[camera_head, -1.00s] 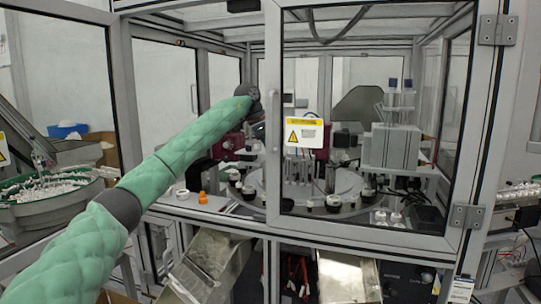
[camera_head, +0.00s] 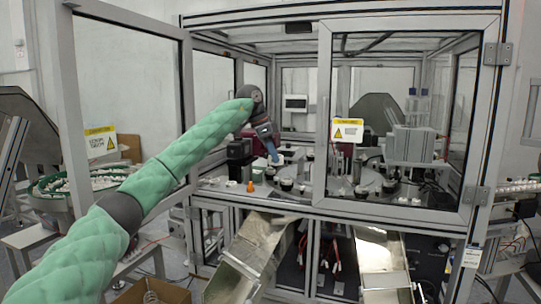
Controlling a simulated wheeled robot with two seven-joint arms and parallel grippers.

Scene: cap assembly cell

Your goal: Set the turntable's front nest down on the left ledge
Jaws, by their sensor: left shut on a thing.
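My left arm reaches through the open left side of the cell. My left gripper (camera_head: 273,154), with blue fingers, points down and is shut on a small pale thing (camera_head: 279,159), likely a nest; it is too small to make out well. The gripper is above the left edge of the turntable (camera_head: 340,195), a round plate with several dark-and-white nests, one at its front left (camera_head: 286,184). The left ledge (camera_head: 222,188) is the pale strip left of the turntable. My right gripper is not in view.
An orange piece (camera_head: 250,186) stands on the ledge near the turntable. The glass door (camera_head: 400,120) with a warning label covers the right part of the cell. Metal chutes (camera_head: 245,255) slope below. A green-rimmed feeder bowl (camera_head: 55,205) stands at left.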

